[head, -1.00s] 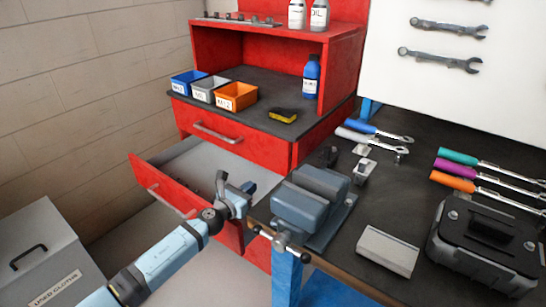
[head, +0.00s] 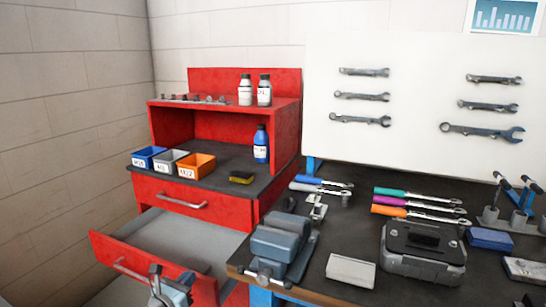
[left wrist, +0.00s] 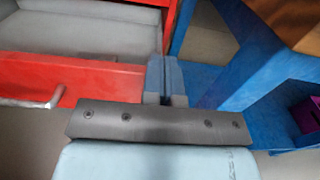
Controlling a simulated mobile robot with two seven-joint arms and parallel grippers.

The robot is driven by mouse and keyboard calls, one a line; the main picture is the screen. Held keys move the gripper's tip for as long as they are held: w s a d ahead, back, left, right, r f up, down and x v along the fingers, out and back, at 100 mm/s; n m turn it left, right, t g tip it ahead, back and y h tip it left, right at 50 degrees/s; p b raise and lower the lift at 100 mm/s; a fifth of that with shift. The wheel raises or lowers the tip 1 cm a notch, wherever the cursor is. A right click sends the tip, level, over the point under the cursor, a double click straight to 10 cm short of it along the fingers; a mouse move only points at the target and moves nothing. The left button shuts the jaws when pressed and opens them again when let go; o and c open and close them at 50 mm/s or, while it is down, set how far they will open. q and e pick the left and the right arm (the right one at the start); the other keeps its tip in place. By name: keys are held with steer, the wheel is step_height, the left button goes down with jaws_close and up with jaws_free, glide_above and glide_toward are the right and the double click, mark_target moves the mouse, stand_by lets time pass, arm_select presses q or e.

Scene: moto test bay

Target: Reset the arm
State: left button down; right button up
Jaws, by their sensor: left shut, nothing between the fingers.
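My left gripper (head: 170,284) is at the bottom edge of the head view, in front of the right part of the open lower drawer (head: 108,262). In the left wrist view its two grey-blue fingers (left wrist: 165,66) are together with nothing between them. The wrist view also shows the red drawer front (left wrist: 95,84) with its handle at left and a blue bench leg (left wrist: 235,80) at right. My right gripper is in neither view.
A red cabinet (head: 227,212) holds small bins, a blue bottle and a yellow-black sponge. The dark bench (head: 325,240) carries a vise (head: 277,250), ratchets, a black case (head: 424,255) and a light block (head: 350,271). Wrenches hang on the white board (head: 420,70).

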arm_select(q)
steer(key=a+m+y, duration=0.1)
steer(key=a+y, duration=0.1)
steer(key=a, duration=0.9)
steer(key=s+d+f+n+g+y, duration=0.15)
steer(key=s+f+n, duration=0.25)
steer(key=s+n, duration=0.8)
steer(key=s+d+f+n+g, duration=0.2)
steer(key=s+f+n+g, duration=0.15)
steer(key=s+n, duration=0.85)
steer(key=s+d+f+n+g+y, duration=0.15)
steer(key=s+f+n, duration=0.35)
steer(key=s+n, duration=0.75)
steer(key=s+d+r+n+h, duration=0.1)
steer(key=d+n+h, duration=0.1)
steer(key=d, duration=0.9)
step_height(320, 180, up, 16)
steer(key=s+p, duration=0.1)
steer(key=p, duration=2)
steer(key=shift+a+r+t+y, duration=0.2)
steer(key=shift+a+t+y, duration=0.2)
steer(key=shift+t, duration=0.05)
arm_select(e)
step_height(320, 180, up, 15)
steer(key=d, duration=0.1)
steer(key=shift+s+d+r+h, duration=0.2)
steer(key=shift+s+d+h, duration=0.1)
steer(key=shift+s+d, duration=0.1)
